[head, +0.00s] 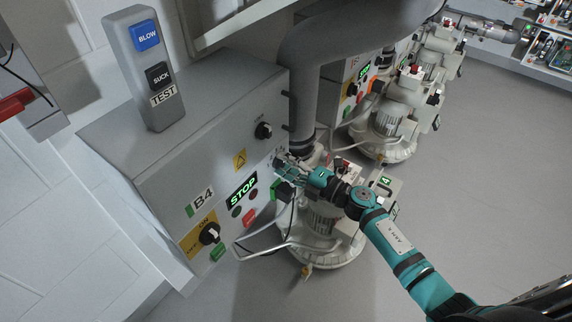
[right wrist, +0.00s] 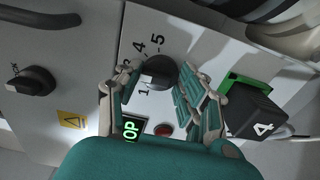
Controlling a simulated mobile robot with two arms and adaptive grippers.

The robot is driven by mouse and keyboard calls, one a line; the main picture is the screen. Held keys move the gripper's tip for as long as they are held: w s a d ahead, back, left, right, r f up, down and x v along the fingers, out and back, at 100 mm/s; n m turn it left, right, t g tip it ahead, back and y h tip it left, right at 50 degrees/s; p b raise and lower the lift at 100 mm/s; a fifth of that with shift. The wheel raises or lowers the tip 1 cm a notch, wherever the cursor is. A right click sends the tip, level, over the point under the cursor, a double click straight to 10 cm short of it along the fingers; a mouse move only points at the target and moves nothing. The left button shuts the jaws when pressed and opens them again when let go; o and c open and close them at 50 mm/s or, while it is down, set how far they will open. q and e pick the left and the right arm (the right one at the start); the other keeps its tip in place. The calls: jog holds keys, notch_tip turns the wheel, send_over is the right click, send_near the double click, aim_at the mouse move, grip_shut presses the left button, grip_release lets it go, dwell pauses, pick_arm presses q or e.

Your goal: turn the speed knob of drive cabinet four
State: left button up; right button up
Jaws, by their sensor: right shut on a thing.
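Drive cabinet four is a grey cabinet (head: 155,160) marked B4, with its display reading STOP. Its black speed knob (right wrist: 158,72) shows in the right wrist view on a white panel, among printed numbers such as 1, 4 and 5. My right gripper (right wrist: 154,88) is shut on this knob, one finger on each side. In the head view, my right gripper (head: 282,164) is at the right part of the cabinet front and hides the knob. My left gripper is in neither view.
A black box marked 4 (right wrist: 262,118) sits close right of my fingers in the right wrist view. Another black rotary switch (head: 264,131) is above, and a main switch (head: 209,234) is lower left. A thick grey pipe (head: 305,95) and a blower (head: 325,230) stand beside the cabinet.

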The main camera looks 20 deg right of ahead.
jog(key=o, duration=0.9)
jog(key=shift+w+d+r, duration=0.15)
jog(key=shift+d+r, duration=0.05)
jog(key=shift+r, duration=0.3)
jog(key=shift+o, duration=0.4)
jog(key=shift+f, duration=0.1)
jog(key=shift+a+f, duration=0.1)
jog(key=shift+f, duration=0.05)
jog(key=shift+s, duration=0.25)
jog(key=v, duration=1.2)
jog(key=shift+w, duration=0.15)
